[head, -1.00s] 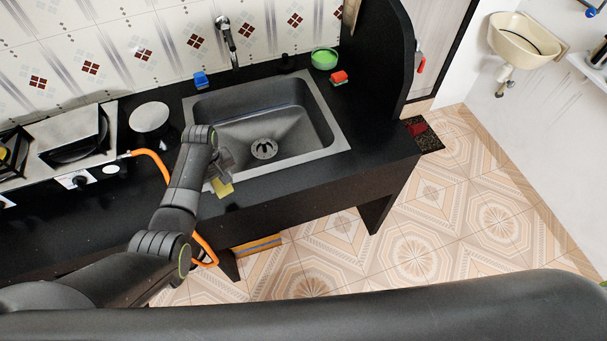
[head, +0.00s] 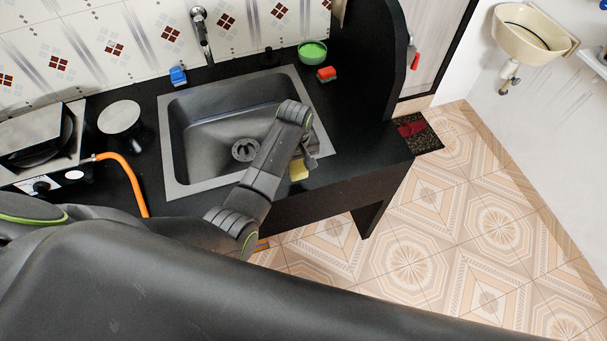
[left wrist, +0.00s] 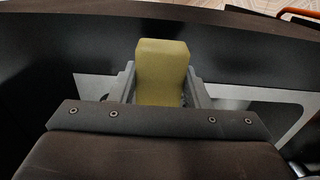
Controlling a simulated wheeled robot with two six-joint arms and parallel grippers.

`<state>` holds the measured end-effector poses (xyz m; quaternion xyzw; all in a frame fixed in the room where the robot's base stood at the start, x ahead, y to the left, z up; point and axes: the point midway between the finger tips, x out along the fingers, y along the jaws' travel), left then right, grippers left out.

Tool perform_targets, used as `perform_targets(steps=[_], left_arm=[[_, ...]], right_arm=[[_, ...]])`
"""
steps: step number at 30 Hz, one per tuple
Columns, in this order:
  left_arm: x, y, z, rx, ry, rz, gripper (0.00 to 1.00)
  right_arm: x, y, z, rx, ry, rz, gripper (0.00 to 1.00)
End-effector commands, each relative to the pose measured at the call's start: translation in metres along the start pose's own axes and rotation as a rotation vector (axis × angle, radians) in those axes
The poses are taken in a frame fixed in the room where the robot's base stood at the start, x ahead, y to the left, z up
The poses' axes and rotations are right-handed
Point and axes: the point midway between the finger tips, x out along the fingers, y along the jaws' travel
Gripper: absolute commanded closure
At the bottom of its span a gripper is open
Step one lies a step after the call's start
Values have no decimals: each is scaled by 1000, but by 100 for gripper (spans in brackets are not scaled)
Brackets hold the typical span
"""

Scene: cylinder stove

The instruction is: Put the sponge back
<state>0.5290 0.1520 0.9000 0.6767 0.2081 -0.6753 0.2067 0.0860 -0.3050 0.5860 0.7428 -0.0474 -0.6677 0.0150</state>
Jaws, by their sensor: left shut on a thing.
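My left gripper (head: 303,161) is over the right front corner of the sink, shut on a yellow sponge (head: 298,170). In the left wrist view the yellow sponge (left wrist: 162,70) stands upright between the two fingers (left wrist: 162,88). A blue sponge (head: 178,76) sits on the black counter behind the sink's left back corner. A red sponge (head: 326,74) with a dark lower layer sits on the counter by the sink's right back corner. My right gripper is not in view.
The grey sink (head: 180,186) is set in the black counter, with a tap (head: 201,35) behind it. A green bowl (head: 312,53) stands behind the red sponge. A stove (head: 45,145) with an orange hose (head: 132,185) is at the left. A black partition (head: 372,50) rises at the right.

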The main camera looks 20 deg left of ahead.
Motion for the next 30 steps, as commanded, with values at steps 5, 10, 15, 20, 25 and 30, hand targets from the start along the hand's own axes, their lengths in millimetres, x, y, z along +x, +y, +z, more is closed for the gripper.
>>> perform_targets(steps=[5, 10, 15, 20, 25, 30], left_arm=[[20, 0, 0, 0, 1, 0, 82], [33, 0, 0, 1, -1, -1, 82], [55, 0, 0, 1, 0, -1, 82], [64, 0, 0, 1, 2, 1, 82], [64, 0, 0, 1, 2, 2, 82], [67, 0, 0, 1, 1, 1, 82]], right_arm=[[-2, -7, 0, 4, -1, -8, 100], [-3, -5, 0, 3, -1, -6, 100], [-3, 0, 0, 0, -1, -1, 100], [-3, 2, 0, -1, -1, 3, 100], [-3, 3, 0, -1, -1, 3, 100], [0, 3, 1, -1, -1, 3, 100]])
